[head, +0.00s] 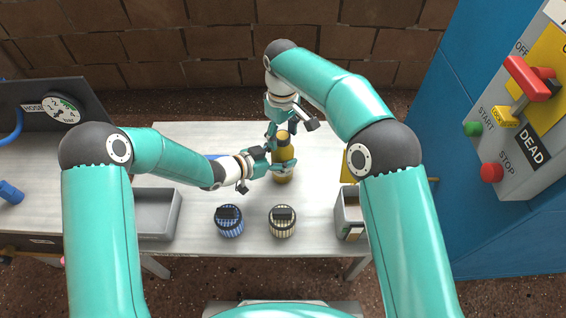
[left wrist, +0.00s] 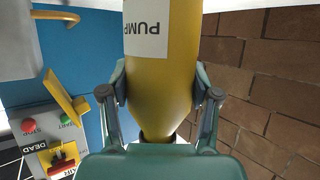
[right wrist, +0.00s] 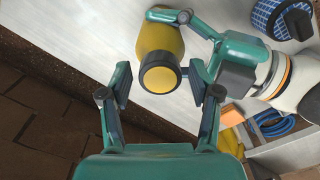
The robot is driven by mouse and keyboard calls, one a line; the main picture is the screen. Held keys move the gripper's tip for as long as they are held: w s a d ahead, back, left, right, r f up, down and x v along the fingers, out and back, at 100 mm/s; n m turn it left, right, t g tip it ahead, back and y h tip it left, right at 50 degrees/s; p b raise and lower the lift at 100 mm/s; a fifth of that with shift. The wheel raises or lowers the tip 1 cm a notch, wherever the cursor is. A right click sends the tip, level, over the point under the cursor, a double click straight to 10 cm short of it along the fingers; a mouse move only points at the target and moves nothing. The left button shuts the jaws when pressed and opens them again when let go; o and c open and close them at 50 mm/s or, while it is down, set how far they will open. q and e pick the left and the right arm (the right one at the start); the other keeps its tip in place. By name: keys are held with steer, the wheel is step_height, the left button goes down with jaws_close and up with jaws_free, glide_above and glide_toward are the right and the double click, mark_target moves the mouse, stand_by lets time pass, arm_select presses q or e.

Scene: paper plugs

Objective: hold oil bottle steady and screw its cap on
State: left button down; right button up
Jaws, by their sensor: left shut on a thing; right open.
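The yellow oil bottle (head: 283,163) stands upright on the table, and its PUMP label shows in the left wrist view (left wrist: 160,60). My left gripper (head: 280,168) is shut on the bottle's body from the left side. In the right wrist view, the bottle's top shows a round yellow cap (right wrist: 160,78) with a dark rim. I cannot tell how far the cap is seated. My right gripper (right wrist: 160,95) is open above the bottle, one finger on each side of the cap, with gaps visible.
A blue jar (head: 230,221) and a cream jar (head: 282,221) with dark tops stand at the table's front. A grey tray (head: 158,215) is at the left, an open bin (head: 346,212) at the right. A control panel (head: 515,120) stands far right. The table behind the bottle is mostly clear.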

jaws_close()
stand_by(0.4)
steer(key=shift+o, duration=0.4)
jaws_free()
steer(key=shift+r, duration=3.65)
